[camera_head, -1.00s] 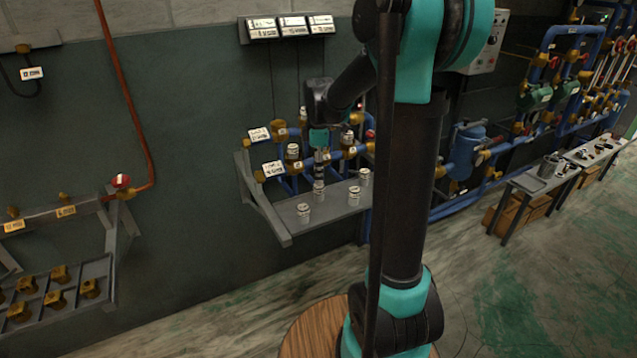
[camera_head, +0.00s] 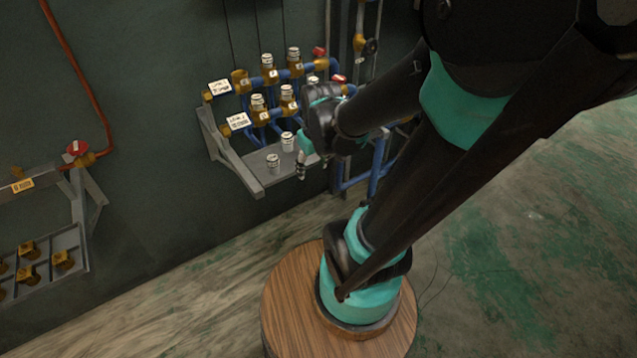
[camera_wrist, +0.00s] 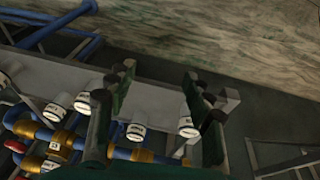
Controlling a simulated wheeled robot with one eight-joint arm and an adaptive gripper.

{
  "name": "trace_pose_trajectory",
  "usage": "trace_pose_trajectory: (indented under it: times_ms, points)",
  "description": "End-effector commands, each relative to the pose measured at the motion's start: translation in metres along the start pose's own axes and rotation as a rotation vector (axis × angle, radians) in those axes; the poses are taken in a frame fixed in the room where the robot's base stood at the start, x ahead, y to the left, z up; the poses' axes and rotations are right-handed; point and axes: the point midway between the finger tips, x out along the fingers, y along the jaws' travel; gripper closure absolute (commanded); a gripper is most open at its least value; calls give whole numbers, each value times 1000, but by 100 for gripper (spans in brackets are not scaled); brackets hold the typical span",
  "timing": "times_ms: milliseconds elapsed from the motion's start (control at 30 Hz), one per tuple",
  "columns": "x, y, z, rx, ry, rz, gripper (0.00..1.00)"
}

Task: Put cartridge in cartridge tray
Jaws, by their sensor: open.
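White-capped cartridges (camera_head: 273,163) (camera_wrist: 136,132) stand upright on a grey tray-like shelf (camera_head: 252,180) below the blue pipes; another cartridge (camera_head: 287,141) stands behind. More white-capped cartridges (camera_head: 257,102) sit in the brass fittings above. My gripper (camera_head: 302,168) is at the shelf's right part in the head view, pointing down. Further cartridges show near the left finger (camera_wrist: 83,102) and the right finger (camera_wrist: 187,127). My wrist hides the shelf's right end.
Blue pipes (camera_head: 377,165) and brass fittings crowd the wall behind and right of the shelf. A rack with brass fittings (camera_head: 63,260) is at the lower left, below a red valve (camera_head: 76,150). The floor (camera_head: 190,310) in front is clear.

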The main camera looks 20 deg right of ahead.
Motion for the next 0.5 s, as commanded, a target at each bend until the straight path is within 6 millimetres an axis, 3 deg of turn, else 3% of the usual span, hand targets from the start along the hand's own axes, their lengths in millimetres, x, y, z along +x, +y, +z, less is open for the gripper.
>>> trace_pose_trajectory:
  times_ms: [33,100,200,500]
  points:
    - [6,-4,19,83,21,7,49]
    - [12,-8,37,187,47,13,49]
    - [17,-11,52,279,70,17,49]
    - [19,-12,57,317,79,17,49]
